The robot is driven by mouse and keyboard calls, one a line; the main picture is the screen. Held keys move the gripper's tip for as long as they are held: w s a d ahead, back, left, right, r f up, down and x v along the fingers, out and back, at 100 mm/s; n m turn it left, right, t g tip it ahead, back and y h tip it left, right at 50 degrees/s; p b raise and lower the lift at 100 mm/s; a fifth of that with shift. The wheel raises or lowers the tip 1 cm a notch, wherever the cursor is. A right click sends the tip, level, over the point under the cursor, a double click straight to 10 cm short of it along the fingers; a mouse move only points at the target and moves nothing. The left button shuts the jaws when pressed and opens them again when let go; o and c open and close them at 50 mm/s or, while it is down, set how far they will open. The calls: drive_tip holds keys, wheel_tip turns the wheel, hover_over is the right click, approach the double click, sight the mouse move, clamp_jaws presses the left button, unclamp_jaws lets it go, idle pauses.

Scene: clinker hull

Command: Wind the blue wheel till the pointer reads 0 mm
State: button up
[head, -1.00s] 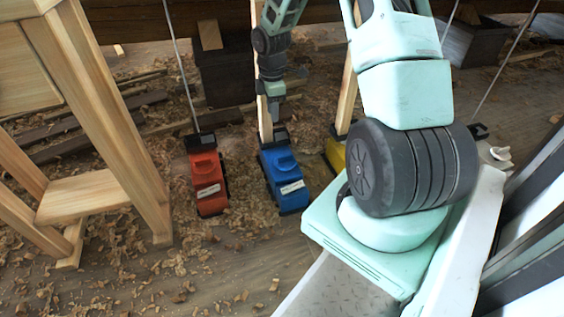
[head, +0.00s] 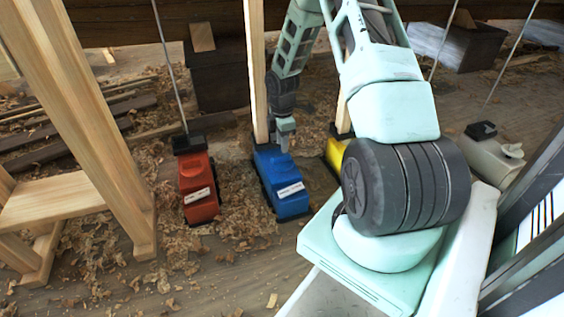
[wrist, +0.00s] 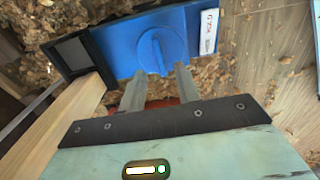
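The blue jack (head: 284,190) stands on the floor under a wooden post, between a red jack and a yellow jack. Its blue wheel, a round disc with a raised bar (wrist: 153,52), shows on its face in the wrist view. My gripper (wrist: 160,72) is open, its two pale fingers apart and pointing at the wheel's lower edge. I cannot tell whether they touch it. In the head view my gripper (head: 286,147) is at the top of the blue jack and partly hides the wheel. I cannot make out a pointer or a millimetre scale.
The red jack (head: 198,188) stands close at left, the yellow jack (head: 335,153) at right behind my arm. A wooden trestle (head: 90,120) is at left. A pale jack (head: 492,158) is at right. Wood shavings cover the floor; dark boxes stand behind.

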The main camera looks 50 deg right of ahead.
sight(282, 156)
wheel_tip(282, 156, down, 6)
drive_tip(key=b, duration=0.2)
drive_tip(key=shift+r+b, duration=0.2)
drive_tip(key=shift+b, duration=0.2)
drive_tip(key=shift+c, duration=0.3)
clamp_jaws()
